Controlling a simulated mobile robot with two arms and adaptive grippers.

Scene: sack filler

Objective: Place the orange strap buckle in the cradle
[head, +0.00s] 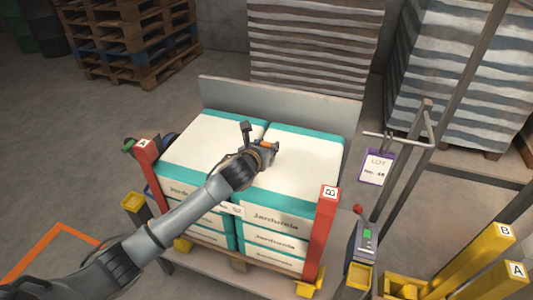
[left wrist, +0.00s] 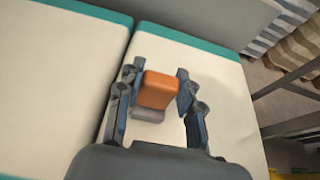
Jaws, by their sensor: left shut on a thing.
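My left gripper (head: 262,148) is over the top of the right-hand sack stack in the head view. It is shut on the orange strap buckle (left wrist: 158,88), which sits between the fingers in the left wrist view, with a grey part below it. The buckle shows only as a small orange patch (head: 269,146) in the head view. I cannot tell for sure which thing is the cradle; a yellow-topped holder (head: 360,275) stands at the front right of the stacks and another (head: 133,202) at the left. My right gripper is not in view.
White and teal sacks (head: 290,185) stand in two stacks on a pallet, with a grey panel (head: 280,100) behind. Red posts marked A (head: 147,160) and B (head: 322,235) flank them. A metal frame with a lot tag (head: 377,166) and yellow forks (head: 480,255) are at right.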

